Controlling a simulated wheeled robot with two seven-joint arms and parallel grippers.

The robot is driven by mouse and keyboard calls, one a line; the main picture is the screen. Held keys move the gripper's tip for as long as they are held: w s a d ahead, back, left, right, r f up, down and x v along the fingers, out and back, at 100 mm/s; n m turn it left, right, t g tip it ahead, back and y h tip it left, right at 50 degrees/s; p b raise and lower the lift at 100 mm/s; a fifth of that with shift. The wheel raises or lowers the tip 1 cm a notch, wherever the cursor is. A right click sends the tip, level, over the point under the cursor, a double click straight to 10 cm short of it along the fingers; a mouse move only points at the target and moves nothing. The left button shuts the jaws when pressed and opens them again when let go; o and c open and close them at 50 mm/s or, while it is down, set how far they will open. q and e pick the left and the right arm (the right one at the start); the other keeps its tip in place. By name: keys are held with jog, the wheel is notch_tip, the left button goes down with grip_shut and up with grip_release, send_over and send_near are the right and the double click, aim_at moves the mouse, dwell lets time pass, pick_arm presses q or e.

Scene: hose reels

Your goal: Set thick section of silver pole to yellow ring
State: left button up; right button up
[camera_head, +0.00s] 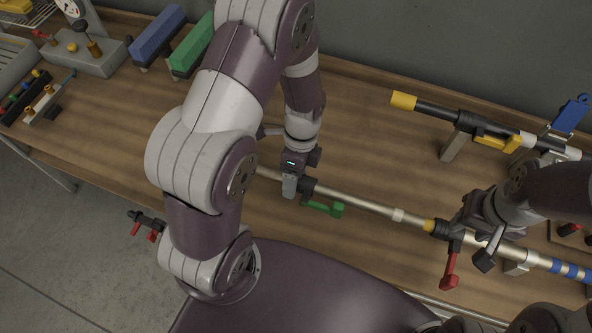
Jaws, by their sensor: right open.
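A silver pole (365,204) runs along the front of the bench, from behind my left gripper to the right edge. A yellow ring (430,226) sits on it, just left of a black clamp with a red lever (450,272). Right of the clamp the silver pole looks thicker, with blue bands (567,268). A pale collar (398,215) is left of the yellow ring. A green lever (325,209) hangs from a black clamp farther left. My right gripper (472,248) is open beside the red-lever clamp, over the pole. My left gripper (290,185) is at the pole beside the green lever; its fingers are too hidden to judge.
A second pole with a yellow end (403,100) lies on stands behind. A blue block (157,35), a green block (193,50) and a grey gauge box (85,52) stand at the back left. The bench (345,130) between is clear.

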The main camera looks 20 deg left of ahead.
pick_arm(q)
jog(key=v, duration=1.2)
jog(key=shift+r, duration=0.3)
jog(key=shift+w, duration=0.1)
jog(key=s+n+t, duration=0.1)
jog(key=n, duration=0.4)
jog(key=s+n+t, duration=0.2)
jog(key=n, duration=0.4)
jog(key=s+n+t, duration=0.1)
jog(key=s+n, duration=0.1)
jog(key=n, duration=0.4)
jog(key=shift+s+a+r, duration=0.1)
jog(key=shift+s+a, duration=0.05)
jog(key=shift+a, duration=0.2)
jog(key=shift+s, duration=0.1)
